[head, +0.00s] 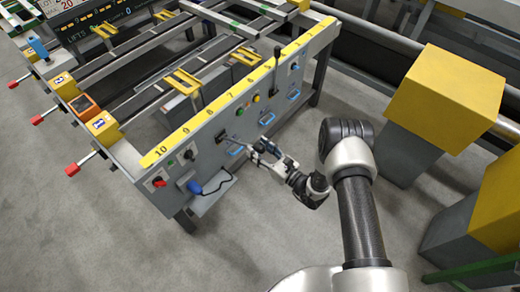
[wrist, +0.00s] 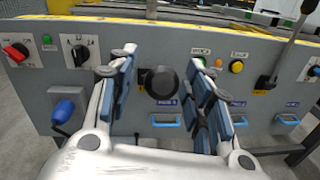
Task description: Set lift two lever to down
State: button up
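A lever with a round black knob (wrist: 162,82) points out of the grey panel toward the wrist camera, its shaft mostly hidden behind the knob. In the head view its thin shaft (head: 235,139) stands out from the panel. My gripper (wrist: 165,85) is open, with one blue-padded finger on each side of the knob and gaps visible on both sides. In the head view my gripper (head: 256,150) is in front of the panel. A second lever (wrist: 286,52) to the right is tilted upward; it also shows in the head view (head: 276,72). The small labels are not readable enough to tell which is lift two.
Left of the knob are a black selector switch (wrist: 80,50), a red switch (wrist: 17,52) and a blue plug (wrist: 63,110). Green and orange buttons (wrist: 236,66) sit to the right. Blue handles (wrist: 165,120) line the lower panel. Yellow-topped boxes (head: 445,95) stand right of my arm.

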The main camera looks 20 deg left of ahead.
grip_shut()
dwell(0.4)
